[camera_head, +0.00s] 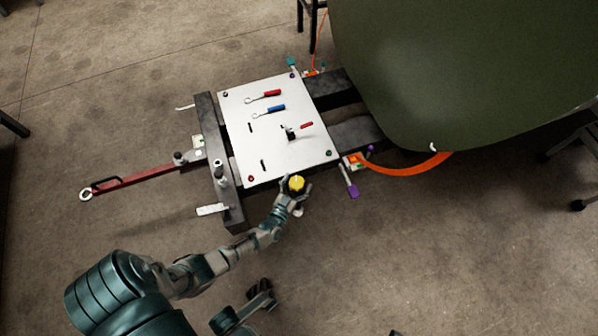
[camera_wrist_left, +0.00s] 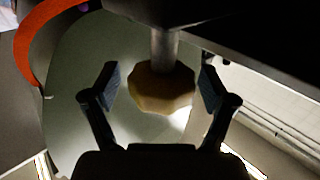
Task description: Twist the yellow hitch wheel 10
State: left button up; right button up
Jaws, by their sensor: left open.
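The yellow hitch wheel (camera_head: 296,184) is at the near edge of the dark cart frame, beside the white panel. In the left wrist view the wheel (camera_wrist_left: 162,88) is a faceted knob, dim in shadow, on a grey shaft. My left gripper (camera_head: 292,192) is at the wheel. In the left wrist view my left gripper (camera_wrist_left: 160,86) is open, with one finger on each side of the wheel and a visible gap at both sides. A dark gripper low in the head view, probably my right gripper (camera_head: 262,296), is apart from the cart; its jaws are unclear.
The white panel (camera_head: 290,160) carries a red-handled tool (camera_head: 271,94) and a blue-handled tool (camera_head: 276,109). A red tow bar (camera_head: 135,179) extends left. A large green fuselage skin (camera_head: 460,70) hangs over the right. An orange hose (camera_head: 405,168) curves below it.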

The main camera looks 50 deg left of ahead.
pick_arm(q)
jog(key=shift+c, duration=1)
jog(key=shift+a, duration=0.2)
jog(key=c, duration=1)
jog(key=shift+d+n+y, duration=0.15)
jog(key=shift+n+y, duration=0.15)
jog(key=shift+y, duration=0.1)
